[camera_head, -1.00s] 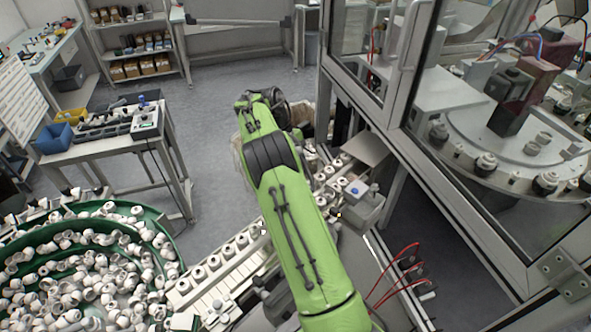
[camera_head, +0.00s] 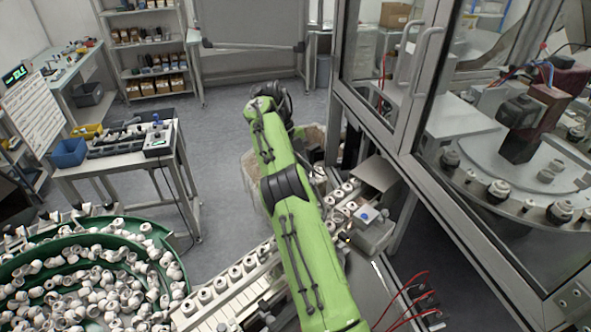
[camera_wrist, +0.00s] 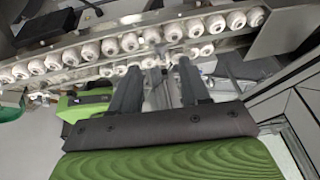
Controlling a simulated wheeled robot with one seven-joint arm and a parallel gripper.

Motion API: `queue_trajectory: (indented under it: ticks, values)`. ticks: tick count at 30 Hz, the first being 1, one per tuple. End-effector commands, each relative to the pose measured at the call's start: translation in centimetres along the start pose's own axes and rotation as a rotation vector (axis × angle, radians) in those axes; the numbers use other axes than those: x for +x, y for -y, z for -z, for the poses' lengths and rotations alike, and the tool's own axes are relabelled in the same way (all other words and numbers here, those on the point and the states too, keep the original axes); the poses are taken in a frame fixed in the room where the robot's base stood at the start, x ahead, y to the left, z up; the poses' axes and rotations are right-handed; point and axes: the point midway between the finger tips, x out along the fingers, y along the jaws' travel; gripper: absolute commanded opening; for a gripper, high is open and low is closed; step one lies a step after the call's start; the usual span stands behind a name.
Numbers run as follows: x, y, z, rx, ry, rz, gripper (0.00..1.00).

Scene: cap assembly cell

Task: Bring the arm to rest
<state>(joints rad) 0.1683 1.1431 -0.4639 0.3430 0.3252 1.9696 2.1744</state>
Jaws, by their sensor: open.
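My gripper (camera_wrist: 160,88) shows in the wrist view with its two dark fingers apart and nothing between them. Beyond the fingers runs a rail carrying a row of white caps (camera_wrist: 128,43). I cannot tell how far the fingertips are from the rail. In the head view my green arm reaches away over the cap conveyor (camera_head: 240,297), and the fingers are hidden behind the arm.
A green bowl feeder (camera_head: 160,232) full of white caps is at the lower left. A glazed machine enclosure (camera_head: 440,140) stands close on the right. A bench (camera_head: 95,167) and shelves are farther back. Open grey floor (camera_head: 215,130) lies left of my arm.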

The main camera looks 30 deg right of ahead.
Motion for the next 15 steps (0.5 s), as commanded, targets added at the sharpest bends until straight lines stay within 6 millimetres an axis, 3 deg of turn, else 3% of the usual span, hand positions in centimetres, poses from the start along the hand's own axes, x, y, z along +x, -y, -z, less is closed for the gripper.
queue_trajectory:
  ticks: [9, 15]
  values:
    - [-0.4, 0.0, 0.3, -0.026, 0.011, 0.000, 0.46]
    - [-4.0, -0.4, 3.8, -0.357, 0.123, 0.025, 0.46]
